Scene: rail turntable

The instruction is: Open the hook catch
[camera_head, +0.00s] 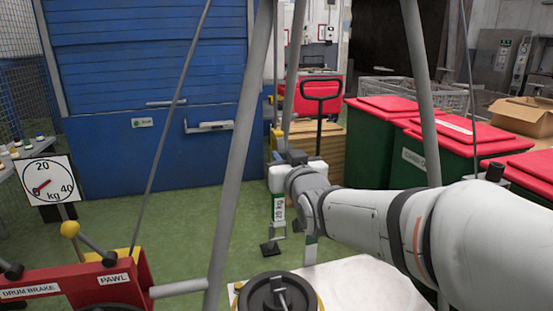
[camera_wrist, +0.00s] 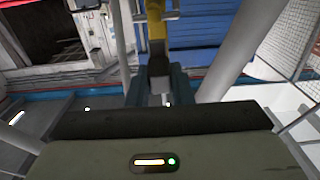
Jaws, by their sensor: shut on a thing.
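In the wrist view, my gripper (camera_wrist: 160,92) has its two dark jaws closed around a grey piece (camera_wrist: 159,68) directly below a yellow part (camera_wrist: 156,24). The grey piece appears to be the hook catch, but its shape is mostly hidden between the jaws. In the head view, my arm reaches in from the right and my gripper (camera_head: 284,160) points away from the camera. The wrist largely covers what it holds there, so I cannot tell whether the catch is open or closed.
Grey tripod legs (camera_head: 237,150) stand around the arm. A red winch housing (camera_head: 85,285) and dial (camera_head: 45,180) are left; red-lidded bins (camera_head: 385,140) are right.

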